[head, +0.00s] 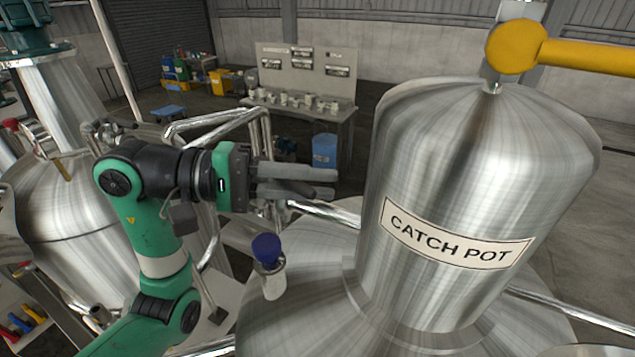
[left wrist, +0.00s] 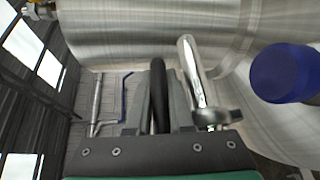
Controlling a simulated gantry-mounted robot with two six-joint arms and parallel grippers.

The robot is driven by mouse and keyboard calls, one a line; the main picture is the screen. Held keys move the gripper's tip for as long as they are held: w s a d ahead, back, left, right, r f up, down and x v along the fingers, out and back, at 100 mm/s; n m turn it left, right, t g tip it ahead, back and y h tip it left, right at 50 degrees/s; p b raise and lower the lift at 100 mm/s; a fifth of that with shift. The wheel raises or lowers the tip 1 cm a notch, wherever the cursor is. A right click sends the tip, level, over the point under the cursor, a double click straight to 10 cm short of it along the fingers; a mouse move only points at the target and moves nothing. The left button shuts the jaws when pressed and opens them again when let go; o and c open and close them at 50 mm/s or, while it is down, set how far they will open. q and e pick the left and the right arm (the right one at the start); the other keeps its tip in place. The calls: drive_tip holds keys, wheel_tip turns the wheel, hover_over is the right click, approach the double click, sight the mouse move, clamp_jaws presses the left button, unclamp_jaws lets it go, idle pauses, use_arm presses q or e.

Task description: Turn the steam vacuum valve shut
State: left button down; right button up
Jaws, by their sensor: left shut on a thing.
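My left gripper (head: 322,182) comes in from the left beside the catch pot (head: 470,160), its fingers pointing right toward the vessel's lower left side. In the left wrist view my left gripper (left wrist: 170,88) has a dark, thin curved rim (left wrist: 158,92) between its fingers. It looks like a valve handwheel seen nearly edge-on, and the fingers are shut on it. Most of this wheel and the valve body are hidden in the head view, behind the fingers. A chrome pipe (left wrist: 190,70) runs right beside the fingers. My right gripper is not in view.
A blue-capped fitting (head: 266,250) stands on the dome below the gripper; the blue cap is close at the right in the wrist view (left wrist: 284,73). A yellow pipe (head: 590,56) passes above the catch pot. Another steel vessel (head: 60,215) stands at the left.

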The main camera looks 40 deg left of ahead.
use_arm(q)
drive_tip(key=s+m+g+h+b, duration=0.2)
drive_tip(key=g, duration=0.1)
drive_tip(key=shift+d+f+m+h, duration=0.15)
drive_tip(key=shift+m+h, duration=0.15)
drive_tip(key=shift+m, duration=0.1)
drive_tip(key=shift+s+a+r+m+g+h+b, duration=0.1)
drive_tip(key=shift+s+m+g+h, duration=0.45)
drive_tip(key=shift+m+g, duration=0.45)
drive_tip(key=shift+s+a+r+m+g+h+b, duration=0.1)
drive_tip(key=shift+s+m+g+h, duration=0.3)
drive_tip(key=shift+s+m+g, duration=0.55)
drive_tip(key=shift+s+m+g+h+b, duration=0.1)
drive_tip(key=shift+s+m+g+h, duration=0.4)
drive_tip(key=shift+g, duration=0.85)
drive_tip(key=c, duration=1.1)
unclamp_jaws()
drive_tip(key=shift+w, duration=0.1)
